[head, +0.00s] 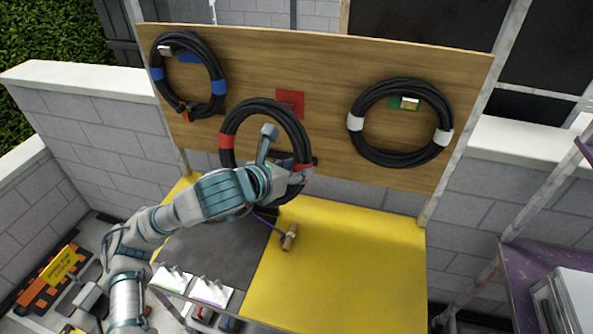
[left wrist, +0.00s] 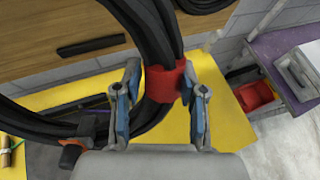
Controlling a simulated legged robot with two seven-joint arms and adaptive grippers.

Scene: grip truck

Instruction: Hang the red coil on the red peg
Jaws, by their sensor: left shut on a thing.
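The red coil, a black cable ring with red bands (head: 227,142), is held upright in front of the wooden board. My left gripper (head: 295,172) is shut on it at its lower right; in the left wrist view the fingers (left wrist: 163,95) sit on both sides of a red band (left wrist: 161,84). A red square (head: 290,103) on the board marks the red peg's place, just above and right of the coil's top; I cannot make out the peg itself. My right gripper is not in view.
A blue-banded coil (head: 219,87) hangs at the board's left and a white-banded coil (head: 442,137) at its right by a green square (head: 418,104). The yellow table (head: 350,270) below carries a small brass-coloured fitting (head: 289,237). A purple shelf (head: 530,262) stands right.

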